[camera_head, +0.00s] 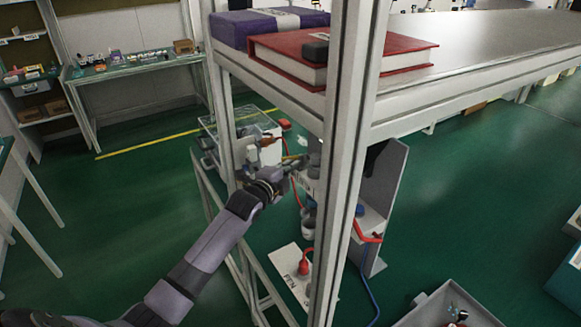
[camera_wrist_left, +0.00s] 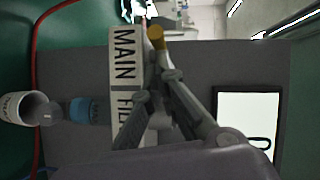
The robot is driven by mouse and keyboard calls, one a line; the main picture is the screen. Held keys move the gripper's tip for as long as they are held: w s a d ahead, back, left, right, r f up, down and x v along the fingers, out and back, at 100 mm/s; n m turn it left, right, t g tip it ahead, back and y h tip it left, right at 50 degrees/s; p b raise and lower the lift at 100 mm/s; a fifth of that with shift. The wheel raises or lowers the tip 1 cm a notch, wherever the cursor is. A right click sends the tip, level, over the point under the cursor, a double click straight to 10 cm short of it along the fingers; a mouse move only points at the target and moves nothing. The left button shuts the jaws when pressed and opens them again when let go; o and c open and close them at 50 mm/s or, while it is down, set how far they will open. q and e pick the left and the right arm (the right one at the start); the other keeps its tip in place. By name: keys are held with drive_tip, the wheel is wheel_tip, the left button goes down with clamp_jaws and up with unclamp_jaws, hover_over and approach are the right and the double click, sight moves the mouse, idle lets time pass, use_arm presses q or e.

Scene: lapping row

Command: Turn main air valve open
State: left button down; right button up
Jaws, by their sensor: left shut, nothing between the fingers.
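The main air valve's fittings are on a grey panel (camera_wrist_left: 75,75) behind the frame post. In the left wrist view a white label (camera_wrist_left: 123,55) reads "MAIN", and a second label partly hidden by my fingers starts with "FI". A small brass-yellow piece (camera_wrist_left: 156,36) shows just past my fingertips; I cannot tell whether it is the valve handle or whether they touch. My left gripper (camera_head: 297,166) reaches in from the left behind the post and is shut on nothing; its fingers also show in the left wrist view (camera_wrist_left: 162,70). My right gripper is out of view.
A white upright post (camera_head: 343,160) stands close right of my gripper. A shelf above holds a red book (camera_head: 400,52) and a purple box (camera_head: 235,27). Green floor (camera_head: 140,190) is open at left.

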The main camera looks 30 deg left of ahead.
use_arm(q)
drive_tip(key=shift+a, duration=0.55)
idle(0.4)
drive_tip(key=shift+w+a, duration=0.5)
drive_tip(key=shift+a, duration=0.25)
drive_tip(key=shift+w+a, duration=0.45)
drive_tip(key=shift+a, duration=0.25)
drive_tip(key=shift+w+a, duration=0.5)
drive_tip(key=shift+a, duration=0.25)
idle(0.4)
